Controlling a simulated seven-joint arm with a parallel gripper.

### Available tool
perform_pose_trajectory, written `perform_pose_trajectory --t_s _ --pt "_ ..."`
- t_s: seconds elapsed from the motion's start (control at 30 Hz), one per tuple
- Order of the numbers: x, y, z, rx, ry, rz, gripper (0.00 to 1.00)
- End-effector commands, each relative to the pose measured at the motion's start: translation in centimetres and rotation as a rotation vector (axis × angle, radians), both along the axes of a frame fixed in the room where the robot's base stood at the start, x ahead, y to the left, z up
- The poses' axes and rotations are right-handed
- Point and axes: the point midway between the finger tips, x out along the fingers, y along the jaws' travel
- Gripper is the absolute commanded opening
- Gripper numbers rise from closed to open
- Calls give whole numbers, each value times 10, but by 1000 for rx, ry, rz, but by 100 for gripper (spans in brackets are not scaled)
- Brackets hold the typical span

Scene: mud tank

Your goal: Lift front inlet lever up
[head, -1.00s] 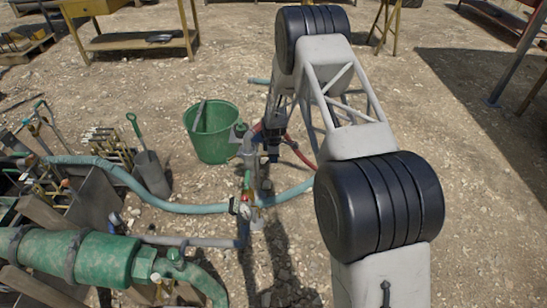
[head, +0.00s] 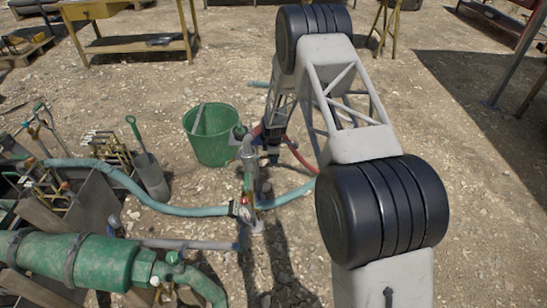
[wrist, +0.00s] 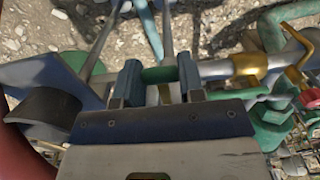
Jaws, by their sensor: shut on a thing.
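In the wrist view my gripper (wrist: 160,82) has its two blue-grey fingers closed on a short green piece (wrist: 160,74), which looks like the grip of the front inlet lever. The fingers hide most of the lever. A grey pipe with a brass fitting (wrist: 250,64) runs to the right of the fingers. In the head view the grey pipe stand with valves (head: 248,170) rises beside the hoses. My dark gripper end (head: 273,145) is just right of its upper part; the fingertips are too small to make out there.
A green bucket (head: 212,148) stands behind and left of the pipe stand. A light-blue hose (head: 150,196) crosses the ground, and a red hose (head: 298,154) lies at the right. A large green pipe (head: 75,258) and tools fill the left. Gravel is open at the far right.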

Motion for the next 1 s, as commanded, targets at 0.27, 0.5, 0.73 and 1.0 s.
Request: perform_pose_trajectory --t_s 0.27,0.5,0.73,1.0 --pt "0 0 5 0 -1 0 21" --pt "0 1 11 0 -1 0 21" --pt "0 2 17 0 0 0 21" --pt "0 2 20 0 0 0 21"
